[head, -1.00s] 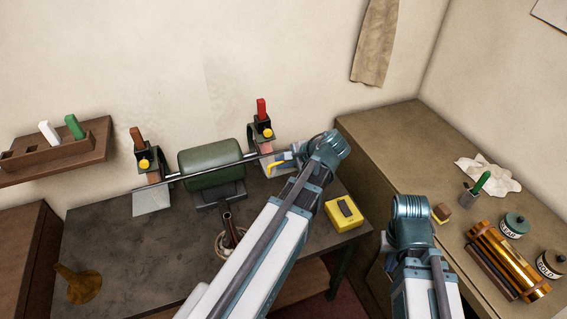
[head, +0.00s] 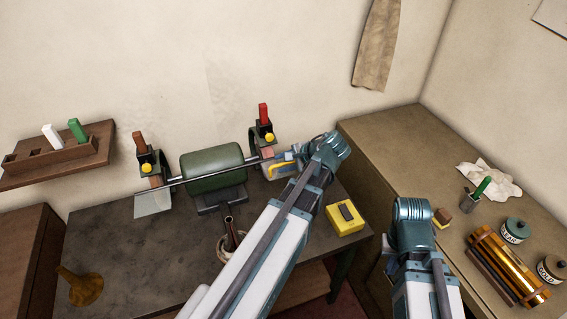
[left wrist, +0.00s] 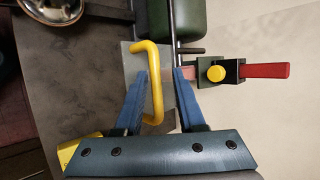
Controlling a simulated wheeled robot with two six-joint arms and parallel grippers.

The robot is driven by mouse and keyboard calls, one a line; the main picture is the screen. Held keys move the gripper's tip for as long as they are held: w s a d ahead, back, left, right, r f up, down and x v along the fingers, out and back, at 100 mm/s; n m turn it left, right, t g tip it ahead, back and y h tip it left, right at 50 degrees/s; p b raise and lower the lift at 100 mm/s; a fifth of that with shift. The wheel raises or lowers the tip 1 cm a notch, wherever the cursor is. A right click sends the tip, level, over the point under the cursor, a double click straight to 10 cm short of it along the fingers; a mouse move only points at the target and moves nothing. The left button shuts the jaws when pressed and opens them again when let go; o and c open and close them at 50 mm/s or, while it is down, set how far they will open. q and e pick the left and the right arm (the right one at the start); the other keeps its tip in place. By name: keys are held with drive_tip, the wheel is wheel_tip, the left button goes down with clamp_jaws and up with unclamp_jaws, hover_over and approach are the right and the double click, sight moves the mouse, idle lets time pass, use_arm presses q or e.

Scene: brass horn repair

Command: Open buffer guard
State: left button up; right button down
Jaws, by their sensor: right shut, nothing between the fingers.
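The buffer is a green motor (head: 213,168) with a long shaft and a wheel station at each end. The right station has a clear guard plate (left wrist: 131,60) with a yellow handle (head: 283,166); the handle also shows in the left wrist view (left wrist: 155,82). My left gripper (head: 288,158) is at this handle. In the left wrist view its blue fingers (left wrist: 158,84) are apart, one on each side of the handle's bar, with a gap on the right finger's side. My right gripper (head: 388,246) is low beside the right bench, mostly hidden by its wrist; it is shut and empty.
A yellow box (head: 346,218) stands on the buffer bench (head: 130,235) near my left forearm. The left station has its own clear plate (head: 152,203). A brass bell piece (head: 80,288) lies front left. The right bench (head: 390,135) holds tins and brass tubes.

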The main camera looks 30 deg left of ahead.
use_arm(q)
drive_tip(key=shift+d, duration=0.1)
drive_tip(key=p+v, duration=0.5)
drive_tip(key=v, duration=0.2)
drive_tip(key=shift+r, duration=0.2)
drive_tip(key=shift+s+d, duration=0.1)
drive_tip(key=shift+d, duration=0.05)
drive_tip(key=s+d+f+n+h+b, duration=0.1)
drive_tip(key=s+d+f+h+b, duration=0.1)
drive_tip(key=s+d+f+b, duration=0.2)
drive_tip(key=s+d+f+g+h+b, duration=0.1)
drive_tip(key=s+d+f+h+b, duration=0.2)
drive_tip(key=d+f+b, duration=0.7)
drive_tip(key=s+d+f+n+h+b, duration=0.1)
drive_tip(key=s+d+f+h+b, duration=0.2)
drive_tip(key=f, duration=1.1)
drive_tip(key=s+d+b, duration=0.3)
drive_tip(key=d+b, duration=0.1)
drive_tip(key=d, duration=0.1)
drive_tip(key=shift+s+f+n+b, duration=0.15)
drive_tip(key=shift+f+n+b, duration=0.15)
drive_tip(key=shift+b, duration=0.05)
drive_tip(key=shift+a+g, duration=0.1)
drive_tip(key=shift+g, duration=0.2)
